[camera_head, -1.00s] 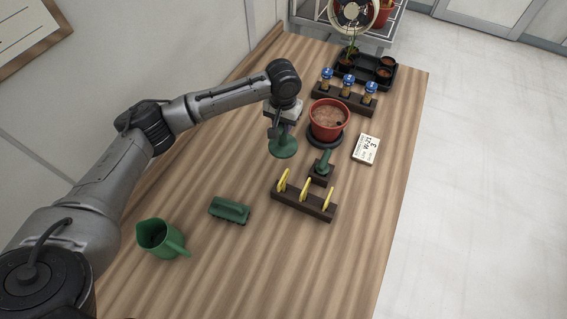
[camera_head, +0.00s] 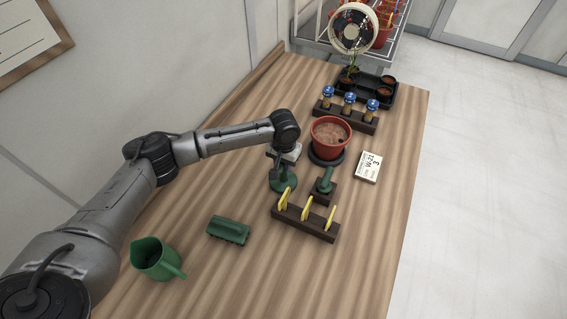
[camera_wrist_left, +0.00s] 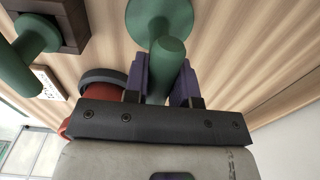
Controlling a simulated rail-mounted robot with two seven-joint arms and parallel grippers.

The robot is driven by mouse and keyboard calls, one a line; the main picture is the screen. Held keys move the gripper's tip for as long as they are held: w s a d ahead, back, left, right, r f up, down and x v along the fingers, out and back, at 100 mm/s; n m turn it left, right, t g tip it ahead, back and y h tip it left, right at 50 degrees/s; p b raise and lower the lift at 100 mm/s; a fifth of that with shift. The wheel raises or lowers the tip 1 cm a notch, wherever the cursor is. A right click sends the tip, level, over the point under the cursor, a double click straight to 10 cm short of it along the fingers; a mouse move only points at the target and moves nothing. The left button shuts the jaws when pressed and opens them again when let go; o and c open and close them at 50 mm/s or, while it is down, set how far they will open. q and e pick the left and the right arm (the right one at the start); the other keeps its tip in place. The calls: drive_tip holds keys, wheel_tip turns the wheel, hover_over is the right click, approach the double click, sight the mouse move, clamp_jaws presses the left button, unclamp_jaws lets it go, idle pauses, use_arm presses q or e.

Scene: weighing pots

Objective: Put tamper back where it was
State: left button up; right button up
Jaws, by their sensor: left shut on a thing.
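The green tamper (camera_head: 285,184) has a round disc and a straight handle. My left gripper (camera_head: 275,164) is shut on its handle, disc downward, just behind the yellow-tag rack in the head view. In the left wrist view, the tamper handle (camera_wrist_left: 167,62) sits between the purple fingers of my left gripper (camera_wrist_left: 160,75), with the disc beyond it. I cannot tell whether the disc touches the table. My right gripper is not in view.
A green-handled tool (camera_head: 325,182) stands in a dark block to the right. A dark rack (camera_head: 306,224) holds yellow tags. A red pot (camera_head: 330,138) of soil stands behind.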

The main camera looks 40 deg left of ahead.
use_arm(q)
drive_tip(key=o, duration=0.9)
wheel_tip(320, 180, up, 12)
drive_tip(key=p, duration=0.2)
drive_tip(key=shift+r+p, duration=0.1)
drive_tip(key=shift+p, duration=0.3)
idle(0.4)
